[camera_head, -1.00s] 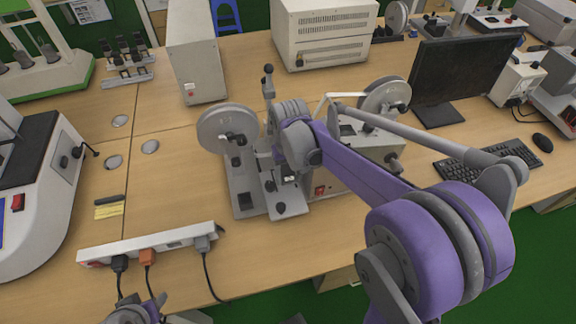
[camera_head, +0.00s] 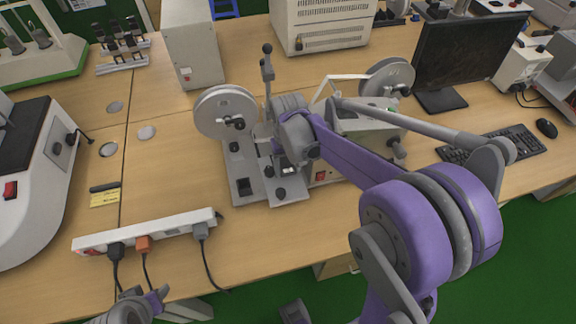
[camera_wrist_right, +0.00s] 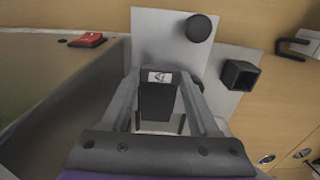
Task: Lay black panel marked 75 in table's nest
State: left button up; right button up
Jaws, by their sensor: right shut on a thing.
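My right gripper (camera_wrist_right: 160,80) points down over the grey base of a machine with reels (camera_head: 262,185). In the right wrist view its two fingers stand on either side of a black panel (camera_wrist_right: 157,103) with a small white label, and they are shut on it. The mark on the label is too small to read. A pale grey plate (camera_wrist_right: 160,40) lies just beyond the panel; I cannot tell whether they touch. In the head view my forearm and wrist largely hide this spot. No nest can be made out clearly. My left gripper (camera_head: 140,302) is only partly seen at the bottom edge.
On the base stand a black round knob (camera_wrist_right: 199,28) and a square black socket (camera_wrist_right: 240,75). A reel (camera_head: 225,112) rises at its left. A power strip (camera_head: 146,233) with plugs lies in front. A monitor (camera_head: 465,60) and keyboard (camera_head: 490,145) are at right.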

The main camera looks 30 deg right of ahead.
jog(key=shift+f, duration=0.2)
dwell(0.3)
jog(key=shift+f+b, duration=0.45)
jog(key=shift+b, duration=0.05)
jog(key=shift+f+b, duration=0.4)
jog(key=shift+f, duration=0.1)
jog(key=shift+f, duration=0.25)
dwell(0.5)
jog(key=o, duration=1.4)
jog(key=shift+r, duration=0.1)
